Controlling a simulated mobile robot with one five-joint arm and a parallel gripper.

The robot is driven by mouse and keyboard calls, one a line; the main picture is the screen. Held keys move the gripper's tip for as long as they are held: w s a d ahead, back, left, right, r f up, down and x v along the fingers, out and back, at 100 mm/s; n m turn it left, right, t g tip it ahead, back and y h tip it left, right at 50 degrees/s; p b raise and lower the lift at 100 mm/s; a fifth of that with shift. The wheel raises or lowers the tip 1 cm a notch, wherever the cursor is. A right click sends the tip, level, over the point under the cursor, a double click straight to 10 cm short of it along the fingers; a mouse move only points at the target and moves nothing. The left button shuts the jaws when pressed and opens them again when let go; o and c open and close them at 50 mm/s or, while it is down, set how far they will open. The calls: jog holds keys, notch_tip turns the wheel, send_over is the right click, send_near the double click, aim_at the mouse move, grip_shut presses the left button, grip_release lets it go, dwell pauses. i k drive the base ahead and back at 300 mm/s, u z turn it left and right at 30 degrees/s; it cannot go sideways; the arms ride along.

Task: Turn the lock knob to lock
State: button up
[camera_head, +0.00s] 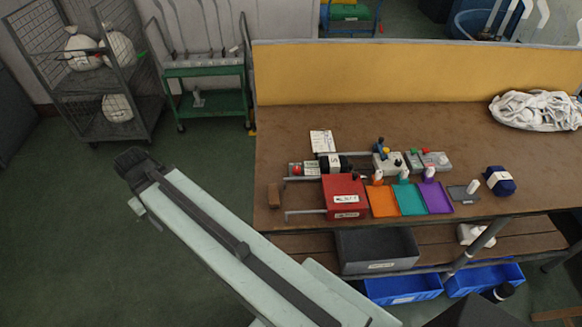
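On the brown workbench (290,130), a small grey unit (387,163) carries a dark blue and yellow knob-like part (381,149). To its right is a grey control box (435,160) with small red and green parts. A red box (345,187) with a white label stands in front, with metal rods reaching left. I cannot tell which small part is the lock knob. My pale arm reaches up-left from the bottom; the dark end, seemingly my gripper (135,160), is over the floor left of the bench, apart from these things. Its fingers are not clear.
Orange (381,203), teal (411,201) and purple (436,199) trays lie right of the red box. A dark blue roll (500,181) and white bundle (535,108) are farther right. A yellow panel (400,76) backs the bench. Green floor (90,220) at left is clear.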

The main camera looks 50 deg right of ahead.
aim_at(296, 170)
jog(key=u, duration=0.9)
jog(key=k, duration=0.7)
jog(key=z, duration=0.05)
